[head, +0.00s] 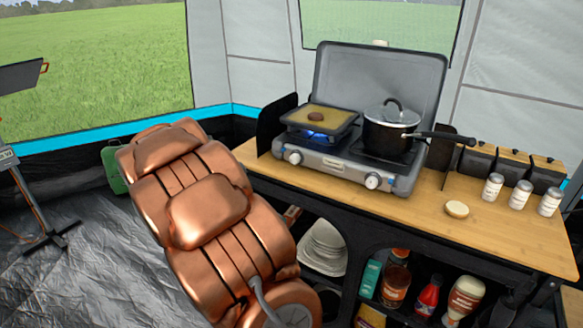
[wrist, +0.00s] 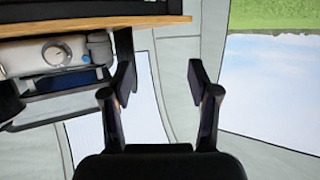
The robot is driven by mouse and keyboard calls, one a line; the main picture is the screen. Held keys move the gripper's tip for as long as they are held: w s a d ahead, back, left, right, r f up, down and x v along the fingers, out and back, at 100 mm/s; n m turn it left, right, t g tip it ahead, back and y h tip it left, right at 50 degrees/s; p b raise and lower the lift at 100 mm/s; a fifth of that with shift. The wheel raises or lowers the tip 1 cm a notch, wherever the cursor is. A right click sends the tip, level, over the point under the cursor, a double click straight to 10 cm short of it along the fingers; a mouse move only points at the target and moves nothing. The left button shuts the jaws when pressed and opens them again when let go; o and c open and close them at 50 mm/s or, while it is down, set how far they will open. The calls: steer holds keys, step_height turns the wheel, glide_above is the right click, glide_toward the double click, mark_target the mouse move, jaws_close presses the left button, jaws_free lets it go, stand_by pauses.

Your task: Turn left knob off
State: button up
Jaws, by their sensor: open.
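The camping stove (head: 335,172) stands on the wooden counter with its lid up. Its left knob (head: 295,157) is on the front panel, below a square pan (head: 320,118); a blue flame burns under that pan. The right knob (head: 373,181) sits below a black pot. In the wrist view, which looks upside down, a silver knob (wrist: 57,53) near the stove's end appears to be the left one. My gripper (wrist: 162,80) is open and empty there, apart from the knob, which lies to the left of both fingers. The head view does not show my gripper.
The pot (head: 390,132) has a handle reaching right. White-capped jars (head: 519,194) and a round item (head: 457,209) stand on the counter (head: 425,215). Bottles (head: 428,297) and plates (head: 325,247) fill the shelves below.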

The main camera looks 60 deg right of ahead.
steer(key=s+d+f+m+g+h+b, duration=0.1)
steer(key=s+d+f+m+g+h, duration=0.15)
steer(key=s+d, duration=0.35)
steer(key=m+g+h, duration=0.2)
steer(key=g+h, duration=0.1)
steer(key=g, duration=0.2)
glide_toward(292, 160)
steer(key=d, duration=0.2)
steer(key=shift+n+t, duration=0.25)
steer(key=shift+t, duration=0.1)
steer(key=shift+s+d, duration=0.15)
steer(key=shift+d, duration=1.65)
steer(key=shift+s+d, duration=0.15)
steer(key=shift+d, duration=1.7)
jaws_close()
